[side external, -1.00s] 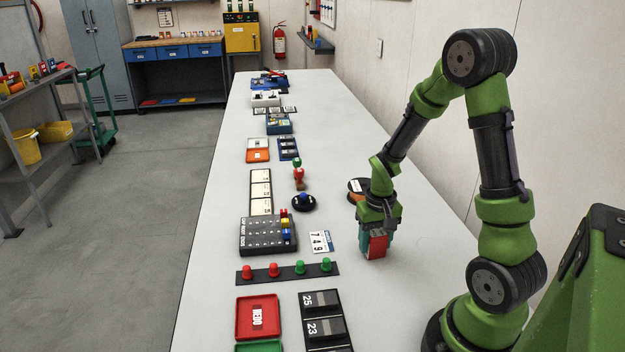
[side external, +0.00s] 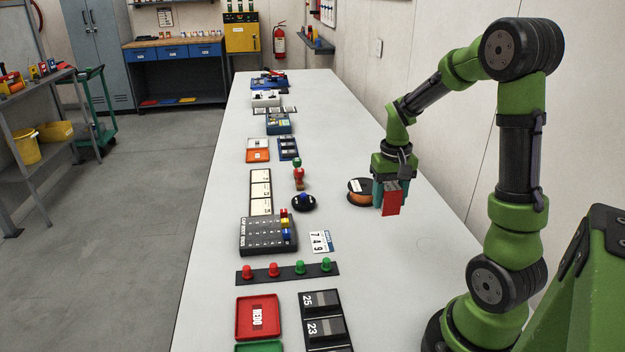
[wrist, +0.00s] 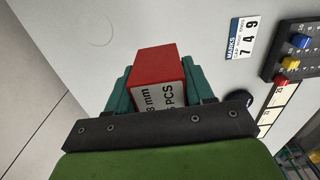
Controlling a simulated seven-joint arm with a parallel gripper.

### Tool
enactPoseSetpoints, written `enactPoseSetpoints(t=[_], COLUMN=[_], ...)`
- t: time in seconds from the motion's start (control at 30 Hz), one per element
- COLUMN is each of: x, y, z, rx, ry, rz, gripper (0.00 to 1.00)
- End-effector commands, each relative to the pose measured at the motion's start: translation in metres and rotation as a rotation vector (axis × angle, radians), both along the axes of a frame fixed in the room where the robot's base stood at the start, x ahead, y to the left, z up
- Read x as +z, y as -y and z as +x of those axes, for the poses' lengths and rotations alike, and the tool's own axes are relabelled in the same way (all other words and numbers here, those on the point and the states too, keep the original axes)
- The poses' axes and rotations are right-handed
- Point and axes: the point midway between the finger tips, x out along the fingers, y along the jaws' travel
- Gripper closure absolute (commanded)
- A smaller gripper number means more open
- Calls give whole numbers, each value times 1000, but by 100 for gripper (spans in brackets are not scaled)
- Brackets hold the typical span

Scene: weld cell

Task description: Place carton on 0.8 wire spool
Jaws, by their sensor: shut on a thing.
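The carton (side external: 392,199) is a small red box held in my gripper (side external: 388,190), tilted a little and raised above the table. In the wrist view the carton (wrist: 157,78) shows a red face and a white label reading "8 mm" and "PCS", with the teal fingers of my gripper (wrist: 156,85) on both sides of it. The wire spool (side external: 361,192) is a black disc with orange-brown winding and a white label. It lies flat on the table just left of my gripper, its right side partly hidden. Its label is too small to read.
The table right of the spool is clear.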

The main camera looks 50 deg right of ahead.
Motion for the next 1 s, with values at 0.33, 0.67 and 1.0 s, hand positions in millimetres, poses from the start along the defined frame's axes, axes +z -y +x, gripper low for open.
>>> enactPoseSetpoints(t=[0.33, 0.67, 1.0], x=[-7, -15, -20], y=[59, 108, 127], z=[38, 97, 121], rx=[-32, -32, -31], ry=[-2, -1, -1], rz=[-1, 0, 0], gripper=[80, 80, 80])
